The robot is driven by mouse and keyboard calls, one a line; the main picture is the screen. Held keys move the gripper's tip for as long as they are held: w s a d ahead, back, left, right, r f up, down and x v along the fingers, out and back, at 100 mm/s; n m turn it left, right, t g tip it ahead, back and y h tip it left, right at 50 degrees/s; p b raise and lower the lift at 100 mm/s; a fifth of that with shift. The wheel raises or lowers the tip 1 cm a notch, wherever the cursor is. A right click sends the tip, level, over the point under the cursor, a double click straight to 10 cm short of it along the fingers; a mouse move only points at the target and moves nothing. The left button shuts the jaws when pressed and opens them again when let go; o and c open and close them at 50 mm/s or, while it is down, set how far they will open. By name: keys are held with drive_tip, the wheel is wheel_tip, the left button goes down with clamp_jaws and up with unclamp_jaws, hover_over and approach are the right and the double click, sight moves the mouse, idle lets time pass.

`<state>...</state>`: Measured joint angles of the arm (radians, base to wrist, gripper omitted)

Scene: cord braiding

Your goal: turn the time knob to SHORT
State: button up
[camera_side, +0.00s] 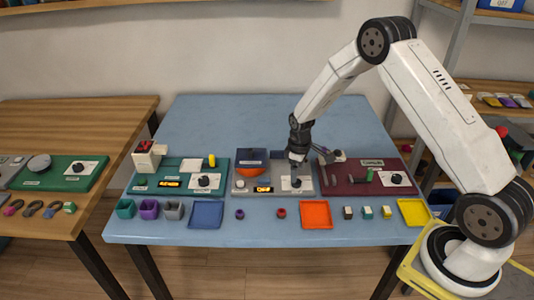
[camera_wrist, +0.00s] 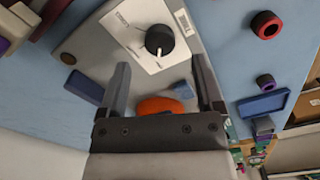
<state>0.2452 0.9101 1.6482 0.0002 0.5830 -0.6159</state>
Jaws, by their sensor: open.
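A black knob (camera_wrist: 159,40) with a white pointer mark sits on a white printed card (camera_wrist: 135,30) on a grey board (camera_wrist: 92,50). The pointer mark faces the bottom of the wrist view. The card's lettering is too small to read, so I cannot tell which position it marks. In the side view the knob is on the middle grey board (camera_side: 240,192), partly hidden below my gripper (camera_side: 297,157). My gripper, also in the wrist view (camera_wrist: 161,64), is open and empty. Its fingers appear either side of the knob's line, apart from it.
A teal board (camera_side: 172,163) with another black knob (camera_side: 204,181) stands left, a maroon board (camera_side: 340,186) with a third knob (camera_side: 396,178) right. An orange dome (camera_wrist: 160,105) shows between my fingers. Coloured trays, cups and small blocks line the blue table's (camera_side: 262,228) front.

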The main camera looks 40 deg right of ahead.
drive_tip(key=shift+f, duration=2)
clamp_jaws()
drive_tip(key=shift+m, duration=0.4)
drive_tip(key=m, duration=1)
